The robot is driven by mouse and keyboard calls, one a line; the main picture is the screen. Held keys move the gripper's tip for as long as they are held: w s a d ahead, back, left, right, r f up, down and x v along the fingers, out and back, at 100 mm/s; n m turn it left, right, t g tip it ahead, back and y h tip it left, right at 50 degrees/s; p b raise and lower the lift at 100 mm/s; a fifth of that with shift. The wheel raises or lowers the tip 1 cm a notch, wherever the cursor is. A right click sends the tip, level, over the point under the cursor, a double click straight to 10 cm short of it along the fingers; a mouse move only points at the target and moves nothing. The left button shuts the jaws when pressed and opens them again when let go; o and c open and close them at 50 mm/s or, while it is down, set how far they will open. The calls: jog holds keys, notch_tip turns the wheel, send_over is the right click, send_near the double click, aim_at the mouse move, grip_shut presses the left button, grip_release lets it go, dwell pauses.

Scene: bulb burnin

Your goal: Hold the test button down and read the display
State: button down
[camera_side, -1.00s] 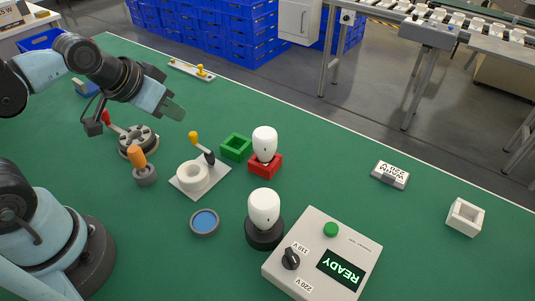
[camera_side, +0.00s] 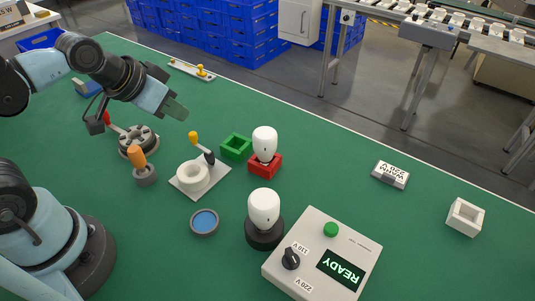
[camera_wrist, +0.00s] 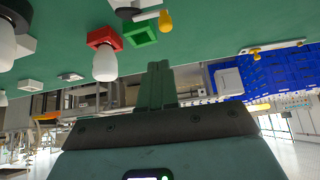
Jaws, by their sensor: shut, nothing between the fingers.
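The tester box (camera_side: 322,252) is at the front right of the side view. Its round green test button (camera_side: 330,229) stands up, with nothing on it. Its display (camera_side: 341,269) is lit and reads READY. A black knob (camera_side: 290,258) sits between the 110 V and 220 V marks; which mark it points to is hard to tell. A white bulb (camera_side: 264,209) stands upright in a black round socket (camera_side: 264,236) beside the box. My gripper (camera_side: 178,109) is shut and empty, raised over the far left of the mat, well away from the box. Its fingers show in the wrist view (camera_wrist: 156,85).
Another bulb (camera_side: 265,142) stands in a red holder (camera_side: 264,167) beside an empty green holder (camera_side: 236,147). A lever fixture (camera_side: 193,177), an orange-handled tool (camera_side: 138,160) and a blue-centred dish (camera_side: 204,222) lie between. A label block (camera_side: 390,175) and white holder (camera_side: 465,217) are right. The right mat is mostly clear.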

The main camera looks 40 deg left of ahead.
jog(key=w+d+r+m+h, duration=0.1)
jog(key=w+d+m+h, duration=0.1)
jog(key=d+m, duration=0.4)
jog(key=w+d+r+m+h, duration=0.1)
jog(key=w+d+m+h, duration=0.15)
jog(key=d, duration=0.55)
jog(key=m+g+h, duration=0.2)
jog(key=m+h, duration=0.1)
jog(key=m, duration=0.8)
send_over(326, 228)
jog(key=shift+s+d+f, duration=0.1)
jog(key=shift+f, duration=0.35)
jog(key=shift+f, duration=4.45)
jog(key=shift+f, duration=0.1)
jog(key=shift+f, duration=0.3)
